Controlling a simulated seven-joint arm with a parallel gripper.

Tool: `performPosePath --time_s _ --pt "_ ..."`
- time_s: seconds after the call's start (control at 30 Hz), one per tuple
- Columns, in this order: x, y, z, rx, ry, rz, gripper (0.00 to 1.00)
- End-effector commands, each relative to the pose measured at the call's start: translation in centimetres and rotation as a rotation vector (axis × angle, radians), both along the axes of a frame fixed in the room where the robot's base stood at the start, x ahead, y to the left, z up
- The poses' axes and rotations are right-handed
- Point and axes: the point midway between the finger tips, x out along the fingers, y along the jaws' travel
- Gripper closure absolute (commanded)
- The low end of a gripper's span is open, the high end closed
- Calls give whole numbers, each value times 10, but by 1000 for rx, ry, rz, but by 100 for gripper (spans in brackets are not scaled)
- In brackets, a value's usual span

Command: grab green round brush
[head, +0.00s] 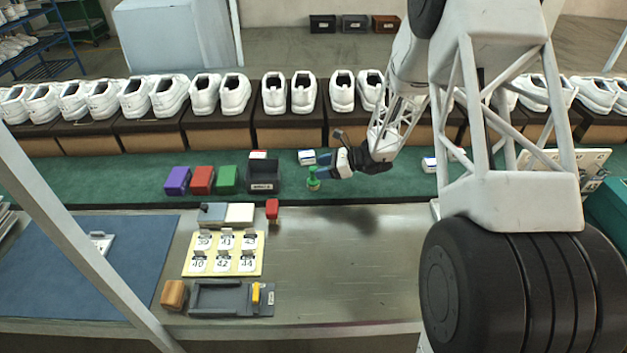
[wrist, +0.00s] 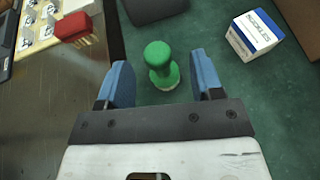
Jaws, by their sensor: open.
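The green round brush (head: 313,180) stands upright on the green surface, with a round knob on top. In the wrist view the brush (wrist: 160,66) lies between the two blue fingers of my gripper (wrist: 160,82), closer to the fingertips, with clear space on both sides. My gripper is open and holds nothing. In the head view my gripper (head: 318,166) reaches in from the right, close beside the brush. The brush's base is partly hidden under its knob in the wrist view.
A dark bin (head: 263,177) stands left of the brush, beside green, red and purple blocks. A small blue-white box (wrist: 254,34) lies to the right in the wrist view. White shoes line the back.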

Motion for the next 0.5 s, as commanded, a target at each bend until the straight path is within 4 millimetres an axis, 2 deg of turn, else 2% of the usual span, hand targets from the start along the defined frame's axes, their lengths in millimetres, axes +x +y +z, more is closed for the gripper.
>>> performPosePath --time_s 0.27,0.5 --pt "1 9 -3 0 0 1 40" --pt "3 34 -13 -1 1 1 40"
